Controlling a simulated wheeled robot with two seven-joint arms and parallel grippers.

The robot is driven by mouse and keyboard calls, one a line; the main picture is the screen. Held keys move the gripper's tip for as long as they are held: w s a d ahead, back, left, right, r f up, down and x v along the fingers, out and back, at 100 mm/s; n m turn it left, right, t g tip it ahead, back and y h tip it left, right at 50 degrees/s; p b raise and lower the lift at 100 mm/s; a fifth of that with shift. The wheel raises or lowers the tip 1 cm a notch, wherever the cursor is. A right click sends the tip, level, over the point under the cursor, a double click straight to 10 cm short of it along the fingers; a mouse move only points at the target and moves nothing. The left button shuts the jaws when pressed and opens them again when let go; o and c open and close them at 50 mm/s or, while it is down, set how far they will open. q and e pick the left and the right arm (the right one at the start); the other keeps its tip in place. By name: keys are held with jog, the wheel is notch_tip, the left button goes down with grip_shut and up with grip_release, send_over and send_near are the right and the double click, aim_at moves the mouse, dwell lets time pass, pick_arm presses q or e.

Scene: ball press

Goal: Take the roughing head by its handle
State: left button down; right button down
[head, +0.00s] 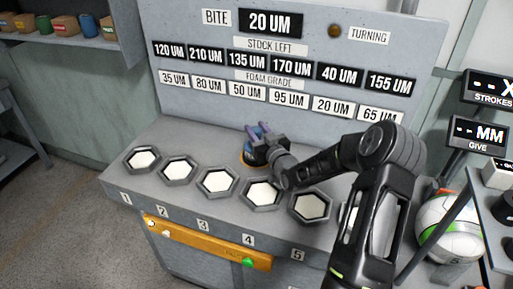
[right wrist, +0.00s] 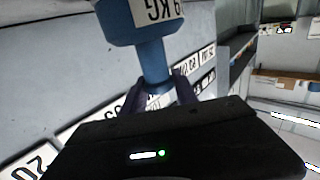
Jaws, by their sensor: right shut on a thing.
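My right gripper (head: 259,132) is over the bench, behind the hexagonal wells numbered 3 and 4. In the right wrist view, its two purple fingers (right wrist: 159,100) are shut on the narrow blue handle of a piece I take to be the roughing head (right wrist: 152,58). The piece widens into a larger blue part with a white label ending in KG. In the head view, only a bit of blue and an orange edge (head: 245,160) show beside the gripper, which hides the rest. I cannot tell whether the piece touches the bench. My left gripper is not in view.
The grey bench (head: 125,180) carries a row of hexagonal wells (head: 217,181) with pale insides. A panel (head: 215,55) of UM labels stands behind. An orange strip (head: 205,243) with buttons is on the front. A white ball (head: 450,225) is at right.

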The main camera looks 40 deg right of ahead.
jog(key=shift+r, duration=0.15)
jog(key=shift+w+r, duration=0.1)
jog(key=shift+r, duration=0.05)
jog(key=shift+r, duration=0.5)
notch_tip(320, 180, up, 9)
jog(key=b, duration=0.2)
jog(key=shift+f, duration=0.15)
dwell(0.4)
